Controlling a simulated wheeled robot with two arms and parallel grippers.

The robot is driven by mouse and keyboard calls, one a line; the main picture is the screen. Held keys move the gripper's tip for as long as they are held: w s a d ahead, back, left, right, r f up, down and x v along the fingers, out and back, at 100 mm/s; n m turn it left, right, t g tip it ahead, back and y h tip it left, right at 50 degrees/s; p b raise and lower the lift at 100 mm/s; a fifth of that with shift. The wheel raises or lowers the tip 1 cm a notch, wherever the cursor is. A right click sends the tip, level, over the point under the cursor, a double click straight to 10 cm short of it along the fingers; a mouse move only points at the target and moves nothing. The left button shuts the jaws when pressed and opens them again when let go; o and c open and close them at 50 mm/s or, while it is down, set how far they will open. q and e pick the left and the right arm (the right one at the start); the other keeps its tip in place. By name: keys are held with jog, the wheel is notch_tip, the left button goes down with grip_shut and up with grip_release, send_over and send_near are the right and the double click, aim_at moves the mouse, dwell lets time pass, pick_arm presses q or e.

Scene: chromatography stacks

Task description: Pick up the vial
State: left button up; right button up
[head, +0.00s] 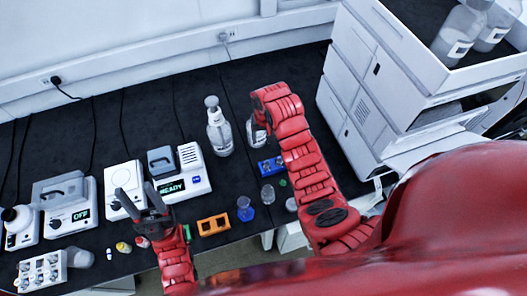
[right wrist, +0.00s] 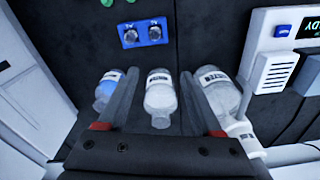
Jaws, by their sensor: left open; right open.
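Several things could be the vial. Two small capped vials (right wrist: 130,35) sit in a blue holder (right wrist: 154,40) in the right wrist view; the holder also shows in the head view (head: 279,164). A white rack (head: 62,276) with several small vials stands at the bottom left. A yellow-marked small container (head: 123,247) and a red-and-white one (head: 141,242) lie near my left gripper (head: 140,197), which is open and empty above the bench. My right gripper (right wrist: 159,75) is open, with a labelled clear bottle (right wrist: 160,100) between its fingers in view; contact cannot be told.
A wash bottle (head: 219,135), a blue flask (head: 245,212) and an orange rack (head: 212,225) stand on the black bench. A device reading READY (head: 190,180) and other instruments stand to the left. A tall white instrument stack (head: 365,90) blocks the right.

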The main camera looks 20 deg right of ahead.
jog(key=b, duration=1.1)
send_near(267, 163)
jog(key=shift+g, duration=0.4)
jog(key=f, duration=0.1)
jog(key=w+f, duration=0.1)
jog(key=f, duration=0.3)
jog(key=shift+w+a, duration=0.15)
jog(key=shift+a, duration=0.1)
jog(key=f+p, duration=0.2)
jog(key=f, duration=0.1)
jog(key=f+p, duration=0.1)
jog(key=shift+s+d+f+p, duration=0.2)
jog(key=shift+s+p, duration=0.1)
jog(key=shift+p, duration=0.1)
jog(key=shift+w+f, duration=0.1)
jog(key=shift+f, duration=0.3)
grip_shut()
